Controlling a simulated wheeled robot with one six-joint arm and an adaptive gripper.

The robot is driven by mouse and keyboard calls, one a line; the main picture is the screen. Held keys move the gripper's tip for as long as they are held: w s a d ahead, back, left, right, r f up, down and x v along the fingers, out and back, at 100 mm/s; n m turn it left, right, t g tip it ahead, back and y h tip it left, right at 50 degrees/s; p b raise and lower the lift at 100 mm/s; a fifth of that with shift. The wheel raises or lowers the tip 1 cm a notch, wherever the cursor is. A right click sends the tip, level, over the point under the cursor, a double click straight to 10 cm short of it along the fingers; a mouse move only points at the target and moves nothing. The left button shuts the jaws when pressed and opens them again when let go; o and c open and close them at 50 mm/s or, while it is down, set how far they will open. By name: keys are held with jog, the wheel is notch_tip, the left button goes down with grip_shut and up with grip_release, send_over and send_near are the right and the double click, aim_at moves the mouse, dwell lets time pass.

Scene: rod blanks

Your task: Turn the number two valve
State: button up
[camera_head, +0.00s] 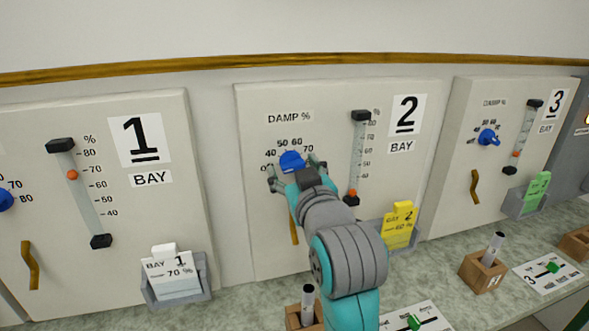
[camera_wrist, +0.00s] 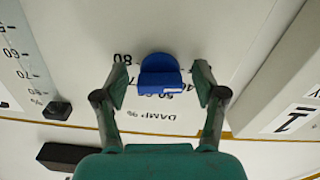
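The bay 2 panel (camera_head: 265,240) stands in the middle under a "2" sign (camera_head: 407,114). Its blue valve knob (camera_head: 292,160) sits on a dial marked DAMP %. My gripper (camera_head: 294,168) is in front of the knob. In the wrist view, which is upside down, the open fingers of my gripper (camera_wrist: 161,80) stand on either side of the blue knob (camera_wrist: 160,72), with a gap on each side. The bay 2 gauge (camera_head: 357,150) has its orange ball (camera_head: 352,193) near the bottom. A yellow card (camera_head: 401,226) appears to read 60 %. My arm hides part of the dial.
The bay 1 panel (camera_head: 60,120) is at left and the bay 3 panel (camera_head: 455,150) at right. A handle (camera_head: 293,230) is below the knob. Card holders, a wooden block (camera_head: 483,272) with a rod, and labelled cards lie along the counter (camera_head: 240,300).

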jog(key=shift+s, duration=0.1)
jog(key=v, duration=0.7)
jog(key=shift+s, duration=0.15)
jog(key=shift+d, duration=0.1)
